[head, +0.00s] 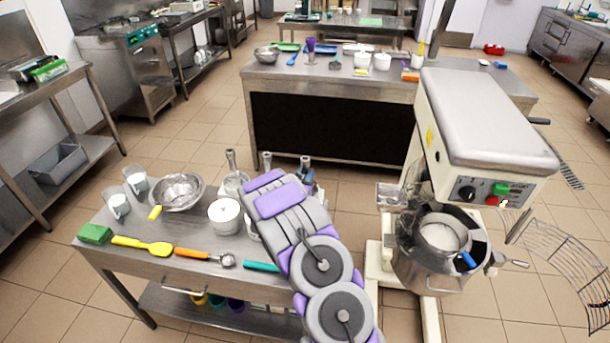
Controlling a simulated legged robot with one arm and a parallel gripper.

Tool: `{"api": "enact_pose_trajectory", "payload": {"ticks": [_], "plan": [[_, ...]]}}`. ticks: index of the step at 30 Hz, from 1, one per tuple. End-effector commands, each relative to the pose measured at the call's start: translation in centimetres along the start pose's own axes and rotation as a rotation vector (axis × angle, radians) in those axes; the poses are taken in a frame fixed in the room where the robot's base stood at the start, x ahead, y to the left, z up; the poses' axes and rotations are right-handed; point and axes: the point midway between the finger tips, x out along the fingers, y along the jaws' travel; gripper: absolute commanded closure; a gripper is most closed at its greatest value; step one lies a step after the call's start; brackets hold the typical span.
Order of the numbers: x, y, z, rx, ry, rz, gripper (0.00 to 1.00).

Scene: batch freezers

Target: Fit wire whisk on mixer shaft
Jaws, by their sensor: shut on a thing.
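The mixer (485,125) stands at the right, with its white head over a metal bowl (425,268). The shaft under the head is not clearly visible. Tools with metal shafts stand upright at the back of the steel table, one at the left (231,160) and another beside it (266,161). My grey and purple arm reaches over the table's right part. Its far end, my gripper (273,196), is by these tools. My gripper is shut on the wire whisk, but the whisk itself is largely hidden.
The steel table (135,262) holds a metal bowl (178,191), a white pot (224,215), a green sponge (94,234), a yellow spatula (142,245) and an orange-handled scoop (205,257). A wire guard (570,265) juts out right of the mixer. A counter (385,84) stands behind.

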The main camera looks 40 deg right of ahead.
Motion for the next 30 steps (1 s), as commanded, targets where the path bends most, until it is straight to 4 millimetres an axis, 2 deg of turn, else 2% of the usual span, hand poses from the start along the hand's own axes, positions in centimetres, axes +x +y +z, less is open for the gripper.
{"api": "enact_pose_trajectory", "payload": {"ticks": [1, 5, 17, 30], "plan": [[0.0, 0.0, 0.0, 0.000, 0.000, 0.000, 0.86], [0.0, 0.0, 0.0, 0.000, -0.001, 0.000, 0.97], [0.0, 0.0, 0.4, 0.001, -0.002, 0.000, 0.97], [0.1, 0.0, 2.9, 0.002, -0.005, 0.000, 0.97]]}}
